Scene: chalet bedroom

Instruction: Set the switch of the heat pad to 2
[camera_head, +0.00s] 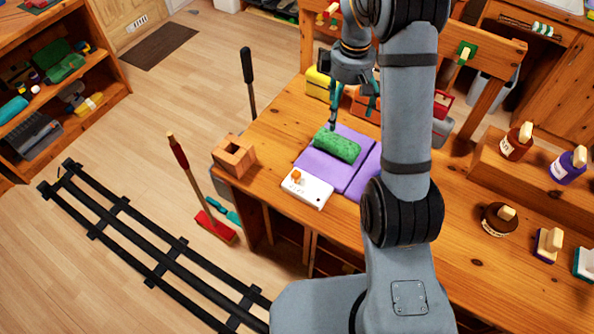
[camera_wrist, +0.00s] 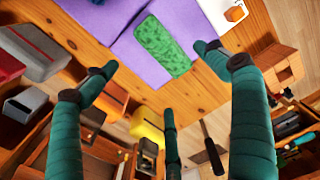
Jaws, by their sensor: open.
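The heat pad is a purple mat (camera_head: 313,160) on the wooden table, and it also shows in the wrist view (camera_wrist: 132,52). Its white control box (camera_head: 315,192) lies at the mat's near left corner, with an orange switch (camera_head: 296,176) on it. In the wrist view the box (camera_wrist: 211,11) and switch (camera_wrist: 235,14) are at the top right, partly cut off. The number the switch is set to is too small to read. My gripper (camera_head: 353,102) has teal fingers and is open and empty above the mat's far side; its fingers also show in the wrist view (camera_wrist: 154,60).
A wooden block holder (camera_head: 234,156) stands at the table's left corner. Yellow, orange and grey bins (camera_head: 318,84) line the far edge. Stamps and bottles (camera_head: 499,218) stand on the right.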

